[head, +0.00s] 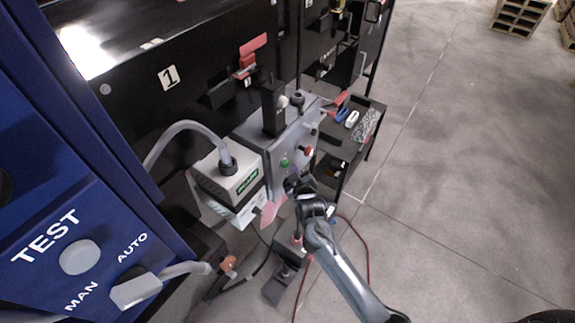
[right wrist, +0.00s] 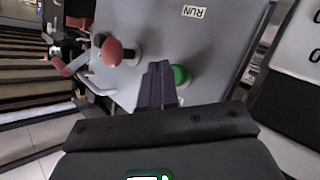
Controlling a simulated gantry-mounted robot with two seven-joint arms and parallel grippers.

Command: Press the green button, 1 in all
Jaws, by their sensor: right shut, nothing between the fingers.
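The green button (head: 284,163) sits on the front face of a grey control box (head: 268,148) in the middle of the head view. In the right wrist view the green button (right wrist: 179,75) shows just right of my shut fingertips, partly hidden by them. My right gripper (head: 293,180) is shut and empty, close below the green button in the head view. In the right wrist view my right gripper (right wrist: 157,80) points at the box face; I cannot tell whether it touches it. My left gripper is not in view.
A red mushroom button (head: 306,150) is on the same face, and it also shows in the right wrist view (right wrist: 113,52). A white box with a cable (head: 228,178) stands to the left. A blue TEST panel (head: 75,215) fills the near left. Open floor (head: 470,190) lies right.

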